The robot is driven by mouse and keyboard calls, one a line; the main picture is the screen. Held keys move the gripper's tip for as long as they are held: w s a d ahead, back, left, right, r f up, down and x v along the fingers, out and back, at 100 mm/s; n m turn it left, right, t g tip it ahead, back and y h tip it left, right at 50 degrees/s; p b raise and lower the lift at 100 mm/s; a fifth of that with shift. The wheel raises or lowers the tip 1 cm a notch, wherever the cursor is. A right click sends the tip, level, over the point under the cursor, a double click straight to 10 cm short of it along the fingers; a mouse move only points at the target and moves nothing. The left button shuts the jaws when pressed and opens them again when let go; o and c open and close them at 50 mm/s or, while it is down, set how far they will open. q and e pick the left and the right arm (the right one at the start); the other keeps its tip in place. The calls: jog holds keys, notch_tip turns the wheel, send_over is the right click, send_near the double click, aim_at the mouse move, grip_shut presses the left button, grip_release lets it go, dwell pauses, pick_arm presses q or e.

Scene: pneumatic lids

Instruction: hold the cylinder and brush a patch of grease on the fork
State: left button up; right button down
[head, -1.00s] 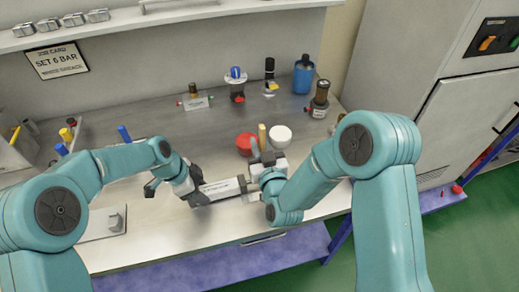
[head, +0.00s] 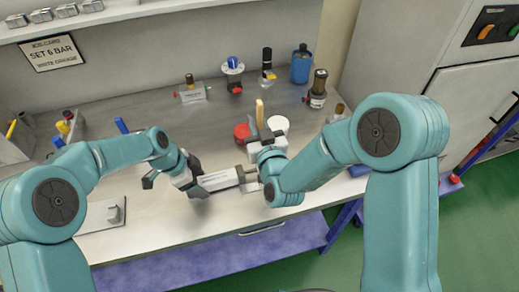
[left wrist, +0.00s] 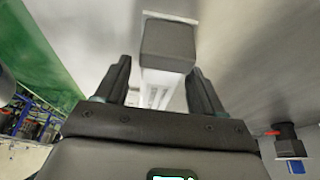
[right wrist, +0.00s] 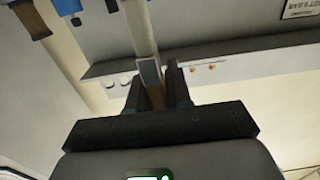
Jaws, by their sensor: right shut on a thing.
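The cylinder (head: 222,179), a pale bar-shaped body, lies near the front of the bench. Its fork (head: 251,187) is at the right end, partly hidden by my right arm. My left gripper (head: 196,180) is at the cylinder's left end. In the left wrist view its fingers (left wrist: 158,88) are apart, with the pale cylinder (left wrist: 160,88) and its dark end block between them and gaps beside it. My right gripper (head: 262,138) is shut on a brush (head: 260,113), its tan stick upright above the fork area. The bristles are not clear.
A red pot or lid (head: 242,132) and a white pot (head: 278,125) stand just behind my right gripper. Several fittings and a blue bottle (head: 301,65) line the back. A grey plate (head: 104,215) lies at front left.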

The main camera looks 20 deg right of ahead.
pick_arm(q)
jog(key=v, duration=1.2)
jog(key=shift+s, duration=0.15)
